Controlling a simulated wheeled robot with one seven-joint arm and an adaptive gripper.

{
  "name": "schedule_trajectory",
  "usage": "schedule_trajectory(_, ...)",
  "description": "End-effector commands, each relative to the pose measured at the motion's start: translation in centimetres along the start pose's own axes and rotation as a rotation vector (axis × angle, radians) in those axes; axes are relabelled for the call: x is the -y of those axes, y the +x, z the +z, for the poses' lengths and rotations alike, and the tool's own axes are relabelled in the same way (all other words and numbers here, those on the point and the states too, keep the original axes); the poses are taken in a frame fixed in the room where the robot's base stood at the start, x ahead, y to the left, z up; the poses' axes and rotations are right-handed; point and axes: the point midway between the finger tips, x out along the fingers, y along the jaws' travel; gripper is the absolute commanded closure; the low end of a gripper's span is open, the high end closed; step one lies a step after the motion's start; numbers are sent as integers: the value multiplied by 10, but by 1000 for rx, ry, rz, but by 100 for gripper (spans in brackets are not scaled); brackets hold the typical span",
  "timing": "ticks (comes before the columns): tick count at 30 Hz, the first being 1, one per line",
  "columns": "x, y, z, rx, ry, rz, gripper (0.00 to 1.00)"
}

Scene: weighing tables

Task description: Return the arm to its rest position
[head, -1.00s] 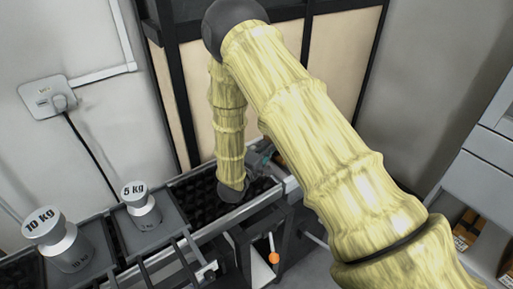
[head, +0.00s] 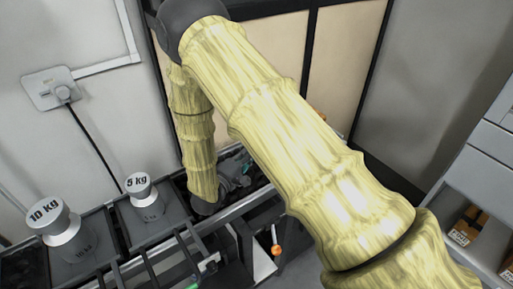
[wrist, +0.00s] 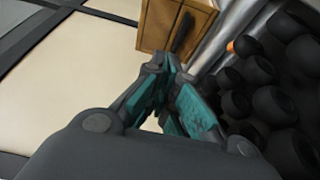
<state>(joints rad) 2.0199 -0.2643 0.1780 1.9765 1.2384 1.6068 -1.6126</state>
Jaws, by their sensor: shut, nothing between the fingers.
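My arm, with yellow links, spans the middle of the head view and bends down at the dark elbow. My gripper (wrist: 172,66) shows in the wrist view with its teal-padded fingers shut and nothing between them. In the head view the gripper (head: 243,166) is partly hidden behind my arm, low by the black-roller conveyor. The wrist view shows the black rollers (wrist: 258,70) to the right of the fingers and a brown box-like object (wrist: 160,24) beyond the tips.
A 10 kg weight (head: 60,232) and a 5 kg weight (head: 145,198) stand on dark platforms at left. An orange knob (head: 276,251) is below the conveyor. Framed beige panels (head: 345,60) stand behind my arm. A grey shelf unit (head: 490,140) with boxes is at right.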

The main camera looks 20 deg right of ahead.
Motion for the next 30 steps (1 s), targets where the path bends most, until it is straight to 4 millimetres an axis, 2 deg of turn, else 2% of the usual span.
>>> schedule_trajectory(6,0,-22,0,0,0,0,100)
schedule_trajectory(14,-2,-26,0,0,1,0,100)
schedule_trajectory(17,-12,-26,0,0,1,0,100)
schedule_trajectory(24,-55,-26,0,0,1,0,100)
schedule_trajectory(30,-72,-26,0,0,0,0,100)
